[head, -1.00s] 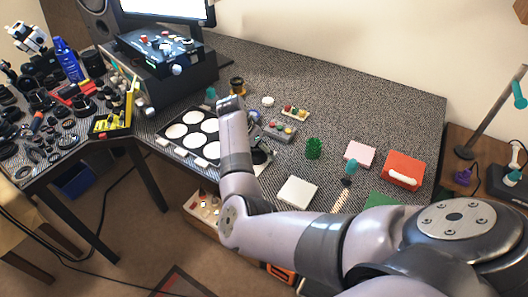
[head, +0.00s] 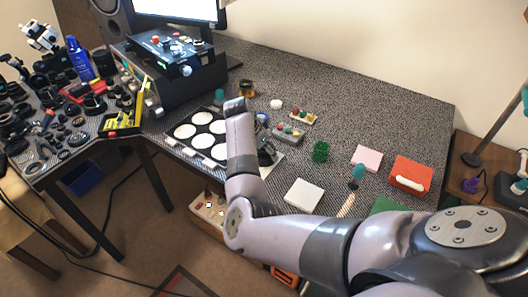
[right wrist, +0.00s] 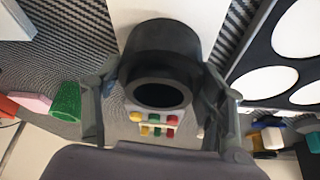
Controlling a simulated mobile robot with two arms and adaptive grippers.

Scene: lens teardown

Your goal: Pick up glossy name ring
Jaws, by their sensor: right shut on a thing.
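In the right wrist view a black cylindrical lens part (right wrist: 160,50) with a dark round opening stands between the fingers of my right gripper (right wrist: 162,108). The fingers are closed in on either side of it. I cannot tell a separate glossy name ring apart from this black part. In the head view my right arm comes in from the right and hides most of my right gripper and the part it holds. My left gripper is not in view.
A black tray with white circles (head: 178,150) lies left of the right arm. A button box (head: 288,133), green cup (head: 320,152), white block (head: 303,194), pink block (head: 367,157) and red box (head: 410,175) stand to the right.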

